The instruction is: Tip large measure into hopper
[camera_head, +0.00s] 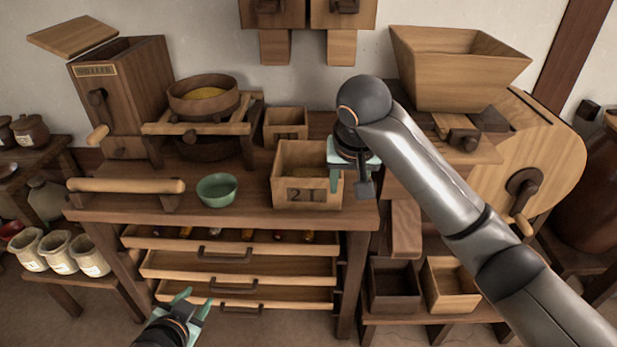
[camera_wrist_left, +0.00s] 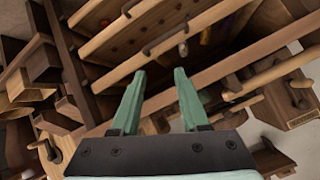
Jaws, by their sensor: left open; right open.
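The large measure (camera_head: 307,192), a square wooden box with dark markings on its front, stands upright on the bench. Its contents are hard to make out. The hopper (camera_head: 458,72), a wide wooden funnel, sits higher up at the back right. My right gripper (camera_head: 351,172) is open at the measure's right wall, pointing down with one finger in front of that side; whether it touches cannot be told. My left gripper (camera_head: 190,302) is open and empty, low in front of the drawers; its two teal fingers also show in the left wrist view (camera_wrist_left: 159,82).
A smaller wooden box (camera_head: 286,125) stands behind the measure. A green bowl (camera_head: 217,190) and a wooden roller handle (camera_head: 126,186) are to its left. Several drawers (camera_head: 240,262) stand pulled out below the bench (camera_head: 250,211). A wooden wheel housing (camera_head: 545,150) stands below the hopper.

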